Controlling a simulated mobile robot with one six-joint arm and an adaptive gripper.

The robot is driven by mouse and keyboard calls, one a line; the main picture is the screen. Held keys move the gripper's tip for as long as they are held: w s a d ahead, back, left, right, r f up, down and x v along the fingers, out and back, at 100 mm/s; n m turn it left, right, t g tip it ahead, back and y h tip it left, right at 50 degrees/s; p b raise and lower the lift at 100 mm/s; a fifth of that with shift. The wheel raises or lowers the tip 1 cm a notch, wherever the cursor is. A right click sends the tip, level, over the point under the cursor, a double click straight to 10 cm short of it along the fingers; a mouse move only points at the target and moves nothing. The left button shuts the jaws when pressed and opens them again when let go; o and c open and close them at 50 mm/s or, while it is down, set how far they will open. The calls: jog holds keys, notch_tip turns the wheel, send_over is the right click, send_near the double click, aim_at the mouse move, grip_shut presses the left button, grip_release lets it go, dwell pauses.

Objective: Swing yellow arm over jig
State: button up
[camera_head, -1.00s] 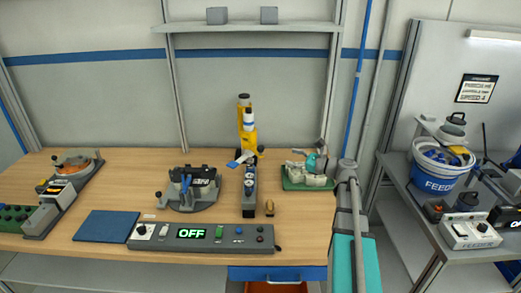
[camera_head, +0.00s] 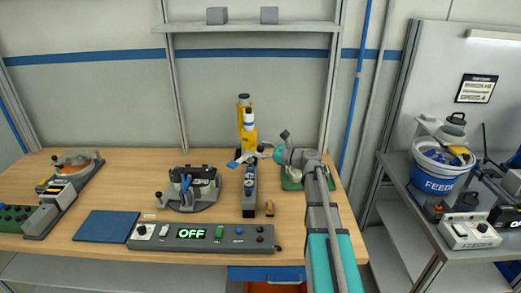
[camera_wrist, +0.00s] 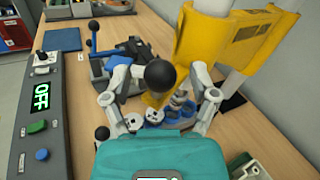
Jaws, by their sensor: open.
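The yellow arm (camera_head: 248,137) stands upright at the back of the bench, above a narrow grey-and-black unit (camera_head: 250,192). A blue-and-white piece (camera_head: 240,158) is at its lower front. In the wrist view the yellow arm (camera_wrist: 225,42) fills the upper right, close beyond my fingers. A grey fixture with blue handles (camera_head: 188,190), which looks like the jig, sits to the left of the arm; it also shows in the wrist view (camera_wrist: 115,62). My gripper (camera_head: 265,151) is open, just right of the yellow arm. In the wrist view my gripper (camera_wrist: 160,105) has its fingers apart; contact cannot be told.
A control box reading OFF (camera_head: 205,234) lies along the front edge, with a blue mat (camera_head: 106,225) to its left. A green tray (camera_head: 291,184) is partly hidden behind my arm. A small brown peg (camera_head: 269,208) stands near the unit.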

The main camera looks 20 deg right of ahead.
jog(key=shift+w+a, duration=0.25)
grip_shut()
dwell(0.3)
